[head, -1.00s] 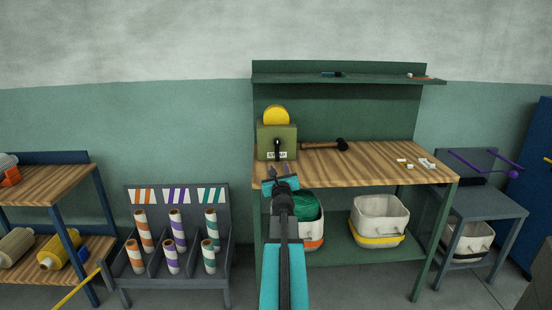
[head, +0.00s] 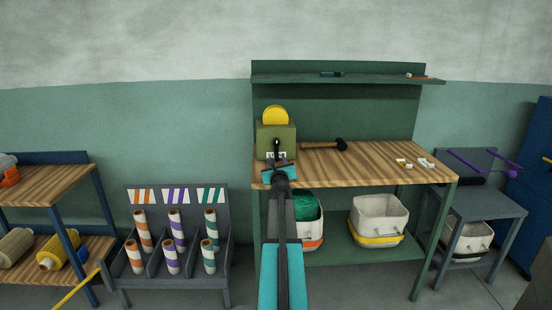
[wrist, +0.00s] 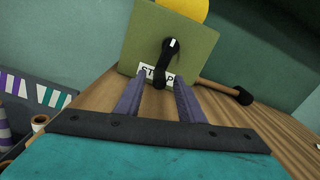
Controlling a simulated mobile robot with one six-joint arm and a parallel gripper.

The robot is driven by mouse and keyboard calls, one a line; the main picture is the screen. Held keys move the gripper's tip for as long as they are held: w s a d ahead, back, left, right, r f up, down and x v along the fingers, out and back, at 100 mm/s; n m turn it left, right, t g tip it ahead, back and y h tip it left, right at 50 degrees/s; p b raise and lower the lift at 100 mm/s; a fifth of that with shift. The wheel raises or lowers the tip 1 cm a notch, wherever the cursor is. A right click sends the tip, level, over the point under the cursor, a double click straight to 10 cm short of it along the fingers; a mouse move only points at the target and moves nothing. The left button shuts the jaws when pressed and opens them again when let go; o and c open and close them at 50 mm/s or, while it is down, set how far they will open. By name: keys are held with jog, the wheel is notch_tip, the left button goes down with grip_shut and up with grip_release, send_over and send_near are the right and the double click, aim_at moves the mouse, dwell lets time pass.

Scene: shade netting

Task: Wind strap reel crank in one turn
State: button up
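The strap reel is an olive-green box (head: 288,140) with a yellow disc (head: 275,115) on top, standing at the left end of the wooden bench. Its black crank (wrist: 168,62) hangs down over the white label on the front face, with its knob (wrist: 160,83) at the lower end. My gripper (wrist: 157,92) is in front of the box; its two grey fingers are apart, one on each side of the knob in the wrist view. I cannot tell whether the fingers touch it. In the head view my gripper (head: 280,164) partly covers the label and lower crank.
A mallet (head: 325,146) lies on the bench (head: 370,170) just right of the reel. Small white and yellow pieces (head: 415,163) lie farther right. A shelf (head: 350,79) runs above. Baskets (head: 379,220) stand below, and a rack of strap rolls (head: 170,240) stands to the left.

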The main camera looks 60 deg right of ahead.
aim_at(276, 155)
jog(key=shift+x, duration=2.05)
jog(key=shift+a, duration=0.1)
grip_shut()
